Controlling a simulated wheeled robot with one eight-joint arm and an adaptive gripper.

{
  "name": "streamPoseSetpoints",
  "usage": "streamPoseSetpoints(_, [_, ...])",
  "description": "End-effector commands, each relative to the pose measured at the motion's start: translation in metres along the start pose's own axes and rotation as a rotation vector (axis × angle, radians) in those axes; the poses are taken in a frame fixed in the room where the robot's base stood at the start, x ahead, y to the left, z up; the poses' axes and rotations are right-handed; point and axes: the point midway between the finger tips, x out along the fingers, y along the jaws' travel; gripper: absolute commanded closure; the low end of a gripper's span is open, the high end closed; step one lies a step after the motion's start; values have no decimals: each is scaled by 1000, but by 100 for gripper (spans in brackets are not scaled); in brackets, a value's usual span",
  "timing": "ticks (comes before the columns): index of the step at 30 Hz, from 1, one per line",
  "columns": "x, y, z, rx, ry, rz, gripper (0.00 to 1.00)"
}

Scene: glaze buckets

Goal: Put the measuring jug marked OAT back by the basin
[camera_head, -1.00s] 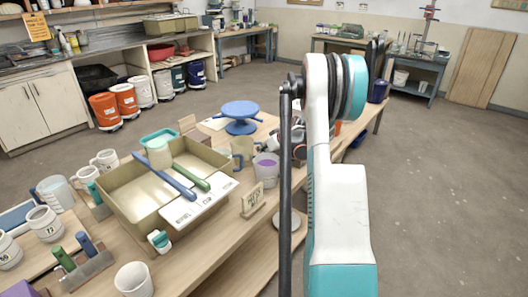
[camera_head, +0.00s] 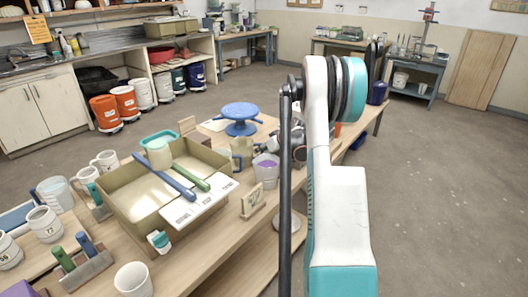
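No OAT mark is legible in the head view. A tan see-through jug with a handle (camera_head: 242,152) stands beyond the right end of the beige basin (camera_head: 122,215). A clear jug (camera_head: 56,192) stands left of the basin. A blue-handled and a green-handled tool lie across the basin, with a pale cup-like thing at its back. My arm rises on the right and hides part of the bench. A grey and dark shape that looks like my gripper (camera_head: 297,150) shows partly behind it, past a white bucket with purple contents (camera_head: 266,168); its fingers are not clear.
Numbered mugs (camera_head: 44,224), a wooden holder with green and blue handles (camera_head: 84,262) and a white cup (camera_head: 133,280) crowd the near left. A small sign (camera_head: 253,202) stands near the bench's front edge. A blue turntable (camera_head: 240,118) stands behind. The floor at right is clear.

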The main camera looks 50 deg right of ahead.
Motion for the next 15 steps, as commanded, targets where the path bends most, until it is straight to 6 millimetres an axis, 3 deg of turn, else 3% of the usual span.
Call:
streamPoseSetpoints(2, [-4,-2,1,-11,-12,-1,69])
streamPoseSetpoints(15, [-98,-1,-3,-2,-5,2,69])
